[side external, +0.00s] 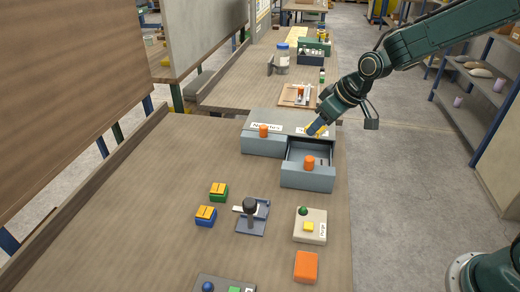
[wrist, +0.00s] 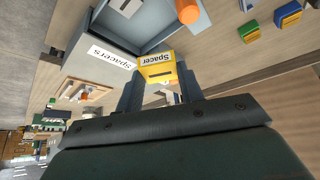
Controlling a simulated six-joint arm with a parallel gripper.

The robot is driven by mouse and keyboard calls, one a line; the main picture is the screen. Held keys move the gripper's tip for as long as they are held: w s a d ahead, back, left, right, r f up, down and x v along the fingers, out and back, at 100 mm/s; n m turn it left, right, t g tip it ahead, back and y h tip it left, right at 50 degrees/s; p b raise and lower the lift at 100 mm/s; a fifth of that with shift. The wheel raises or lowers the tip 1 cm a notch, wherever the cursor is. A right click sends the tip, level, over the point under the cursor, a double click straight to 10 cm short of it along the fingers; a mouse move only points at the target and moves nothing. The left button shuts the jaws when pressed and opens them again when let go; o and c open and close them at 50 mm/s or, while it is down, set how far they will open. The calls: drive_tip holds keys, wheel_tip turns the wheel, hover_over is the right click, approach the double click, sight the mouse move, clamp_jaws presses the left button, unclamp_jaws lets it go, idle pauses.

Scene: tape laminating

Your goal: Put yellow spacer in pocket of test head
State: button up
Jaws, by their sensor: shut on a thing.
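My gripper (side external: 318,126) is shut on the yellow spacer (side external: 312,131), above the back edge of the open right drawer (side external: 306,178). In the wrist view the spacer (wrist: 155,69), lettered "Spacer", sits between the two finger tips (wrist: 158,88). It appears held clear of the cabinet. A small grey-blue fixture with a black knob (side external: 251,207) and a white piece stands at the middle front of the bench. I cannot tell whether it is the test head, and no pocket is clearly visible.
The grey cabinet (side external: 262,148) has a closed left drawer with an orange knob. Green (side external: 218,192) and blue (side external: 206,216) blocks with yellow tops, a beige button box (side external: 310,228) and an orange block (side external: 306,266) stand in front. The bench's left side is clear.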

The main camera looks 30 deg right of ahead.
drive_tip(key=s+d+f+m+h, duration=0.2)
drive_tip(key=s+f+m, duration=0.1)
drive_tip(key=s+f, duration=0.15)
drive_tip(key=w+a+r, duration=0.1)
drive_tip(key=a, duration=0.2)
drive_tip(key=w+a+r+n+y, duration=0.1)
drive_tip(key=a, duration=0.2)
drive_tip(key=w+a+r+n, duration=0.1)
drive_tip(key=a, duration=0.2)
drive_tip(key=shift+a+y, duration=0.15)
drive_tip(key=shift+y, duration=0.15)
drive_tip(key=a+r+n+y, duration=0.1)
drive_tip(key=a+r+n, duration=0.2)
drive_tip(key=a, duration=0.8)
wheel_tip(320, 180, up, 4)
drive_tip(key=n+g+y, duration=0.2)
drive_tip(key=n, duration=0.2)
hover_over(187, 260)
drive_tip(key=s+d, duration=0.1)
drive_tip(key=f, duration=1.5)
drive_tip(key=shift+s+f, duration=0.2)
drive_tip(key=shift+f, duration=0.15)
drive_tip(key=shift+f, duration=0.1)
drive_tip(key=shift+f, duration=2.05)
drive_tip(key=shift+d+f, duration=0.1)
